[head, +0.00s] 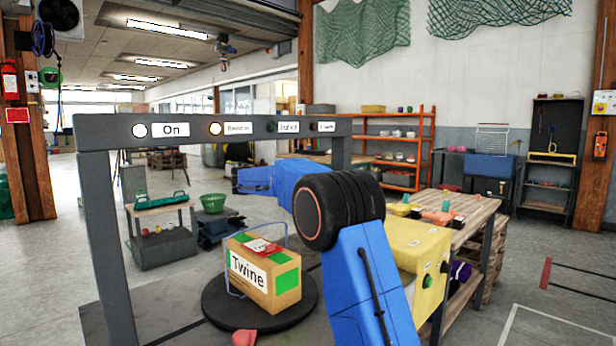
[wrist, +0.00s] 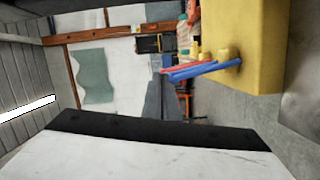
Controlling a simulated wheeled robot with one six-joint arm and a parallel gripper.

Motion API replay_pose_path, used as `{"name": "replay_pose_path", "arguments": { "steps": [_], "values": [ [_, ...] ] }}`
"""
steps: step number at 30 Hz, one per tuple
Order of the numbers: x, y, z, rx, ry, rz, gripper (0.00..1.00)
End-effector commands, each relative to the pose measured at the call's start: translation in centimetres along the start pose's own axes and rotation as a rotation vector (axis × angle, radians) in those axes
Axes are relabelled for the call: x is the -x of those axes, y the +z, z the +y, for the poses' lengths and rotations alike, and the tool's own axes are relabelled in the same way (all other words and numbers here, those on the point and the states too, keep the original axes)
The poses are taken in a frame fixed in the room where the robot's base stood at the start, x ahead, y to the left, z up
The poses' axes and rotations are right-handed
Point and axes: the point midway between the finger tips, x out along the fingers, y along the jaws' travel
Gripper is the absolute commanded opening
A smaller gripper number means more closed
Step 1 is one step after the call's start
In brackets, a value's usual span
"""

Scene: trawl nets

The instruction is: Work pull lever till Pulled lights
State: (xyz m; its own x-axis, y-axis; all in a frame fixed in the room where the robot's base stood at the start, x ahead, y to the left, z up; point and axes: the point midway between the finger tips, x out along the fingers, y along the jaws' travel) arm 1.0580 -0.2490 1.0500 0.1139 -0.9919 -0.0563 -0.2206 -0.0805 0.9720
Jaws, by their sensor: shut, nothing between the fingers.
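A dark gantry (head: 97,133) carries a row of labelled lamps. The third lamp (head: 271,127), whose small label seems to read Pulled, is dark. A yellow housing (head: 420,262) stands behind my blue arm, with small round knobs; I cannot pick out the pull lever there. In the wrist view, blue and red rods (wrist: 205,69) project beside a yellow block (wrist: 245,35). My gripper (wrist: 160,140) seems to be the white, black-edged body there, with no gap visible; it appears apart from the rods.
A Twine carton (head: 264,270) with a thin handle sits on a black round plate (head: 225,312). A pink piece (head: 244,338) lies in front. A wooden bench (head: 475,212) with small parts stands behind the yellow housing.

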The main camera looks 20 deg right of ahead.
Motion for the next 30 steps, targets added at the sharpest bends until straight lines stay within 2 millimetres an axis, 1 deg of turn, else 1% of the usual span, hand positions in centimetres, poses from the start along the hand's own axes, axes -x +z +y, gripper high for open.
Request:
{"name": "replay_pose_path", "arguments": {
  "steps": [1,6,9,13,18,30],
  "values": [
    [0.2,-1.2,-0.9,0.042,0.009,0.002,0.00],
    [1.0,-4.6,-3.0,0.195,0.048,0.004,0.00],
    [1.4,-6.2,-4.2,0.276,0.068,0.002,0.00],
    [1.9,-7.8,-5.4,0.357,0.089,-0.002,0.00],
    [2.2,-8.8,-6.2,0.411,0.102,-0.006,0.00],
    [2.2,-8.9,-6.3,0.421,0.105,-0.007,0.00]
  ]
}}
